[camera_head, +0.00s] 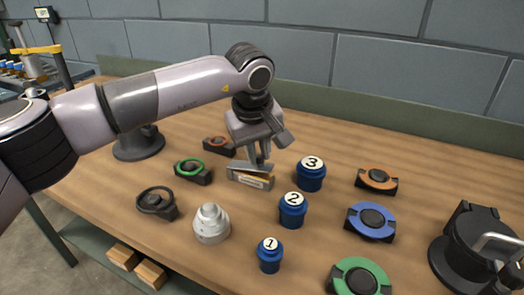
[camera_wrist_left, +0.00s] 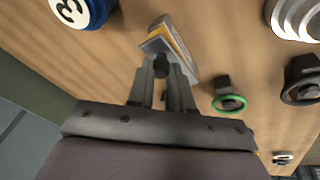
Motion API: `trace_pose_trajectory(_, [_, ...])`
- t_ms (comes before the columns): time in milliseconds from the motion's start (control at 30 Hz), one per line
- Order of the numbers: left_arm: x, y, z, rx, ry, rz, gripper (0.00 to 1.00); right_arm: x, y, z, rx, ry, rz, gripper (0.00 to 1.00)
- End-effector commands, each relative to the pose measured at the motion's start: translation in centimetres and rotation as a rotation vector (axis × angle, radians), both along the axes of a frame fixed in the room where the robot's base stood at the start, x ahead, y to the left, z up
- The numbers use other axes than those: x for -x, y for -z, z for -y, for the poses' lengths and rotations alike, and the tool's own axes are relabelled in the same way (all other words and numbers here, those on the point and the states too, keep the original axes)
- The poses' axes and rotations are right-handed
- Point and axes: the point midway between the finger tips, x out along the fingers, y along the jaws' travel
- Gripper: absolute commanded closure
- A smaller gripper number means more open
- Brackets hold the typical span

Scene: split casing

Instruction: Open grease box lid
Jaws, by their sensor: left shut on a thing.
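The grease box (camera_head: 250,181) is a small grey box with a pale label on its front and an orange-yellow strip along its top. It sits on the middle of the wooden table. My left gripper (camera_head: 258,164) comes down on it from above and is shut on its upper part, apparently the lid. In the left wrist view the fingers (camera_wrist_left: 162,68) meet at the near edge of the grease box (camera_wrist_left: 178,42), where a grey flap and the orange strip show. How far the lid stands open is hard to tell. My right gripper is not in view.
Blue numbered jars (camera_head: 311,174) stand close on the right. Rings in holders, one green (camera_head: 192,171), lie on the left. A pale stepped part (camera_head: 211,224) stands in front. A blue ring part (camera_head: 370,222) and a black device (camera_head: 470,245) are further right.

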Motion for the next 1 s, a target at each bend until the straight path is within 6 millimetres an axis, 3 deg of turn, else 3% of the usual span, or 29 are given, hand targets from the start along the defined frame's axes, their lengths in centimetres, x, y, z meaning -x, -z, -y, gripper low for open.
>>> trace_pose_trajectory(500, [-0.9,-1.9,-2.3,0.308,0.0,-0.128,1.0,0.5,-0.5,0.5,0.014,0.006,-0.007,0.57])
trace_pose_trajectory(1000, [-1.1,-2.2,-2.7,0.368,0.002,-0.154,1.0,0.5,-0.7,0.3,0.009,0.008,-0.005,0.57])
